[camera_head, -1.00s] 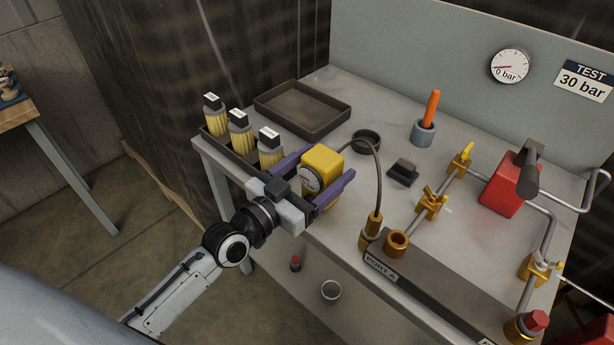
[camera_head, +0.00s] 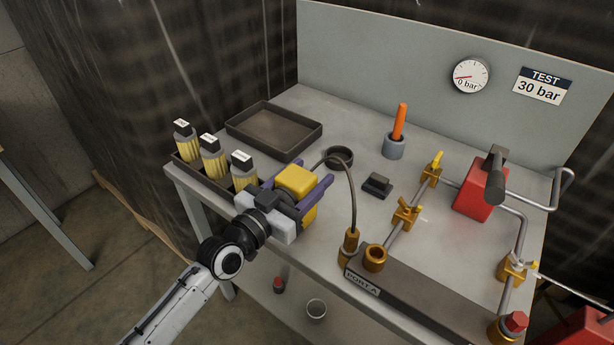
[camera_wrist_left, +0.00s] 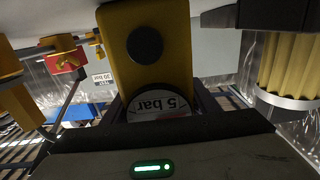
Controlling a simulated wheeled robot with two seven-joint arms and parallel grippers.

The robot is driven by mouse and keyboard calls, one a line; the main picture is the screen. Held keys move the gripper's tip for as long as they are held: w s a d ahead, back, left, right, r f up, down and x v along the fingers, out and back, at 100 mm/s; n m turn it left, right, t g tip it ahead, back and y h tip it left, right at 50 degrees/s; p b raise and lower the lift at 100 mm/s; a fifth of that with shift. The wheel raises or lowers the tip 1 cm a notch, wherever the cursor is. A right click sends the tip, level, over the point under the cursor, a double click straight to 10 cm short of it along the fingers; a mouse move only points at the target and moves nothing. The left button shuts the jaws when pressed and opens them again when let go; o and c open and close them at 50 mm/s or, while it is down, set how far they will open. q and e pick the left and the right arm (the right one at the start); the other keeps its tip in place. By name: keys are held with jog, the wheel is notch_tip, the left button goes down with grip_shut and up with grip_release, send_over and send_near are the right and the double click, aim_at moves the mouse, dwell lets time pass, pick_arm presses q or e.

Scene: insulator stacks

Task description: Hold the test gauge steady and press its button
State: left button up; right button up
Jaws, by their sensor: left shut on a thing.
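In the head view my gripper hides the dial. My right gripper is not in view.
Several yellow cartridges (camera_head: 213,158) stand in a rack left of the gauge. Brass valves, pipes and a red pump (camera_head: 478,192) occupy the right side.

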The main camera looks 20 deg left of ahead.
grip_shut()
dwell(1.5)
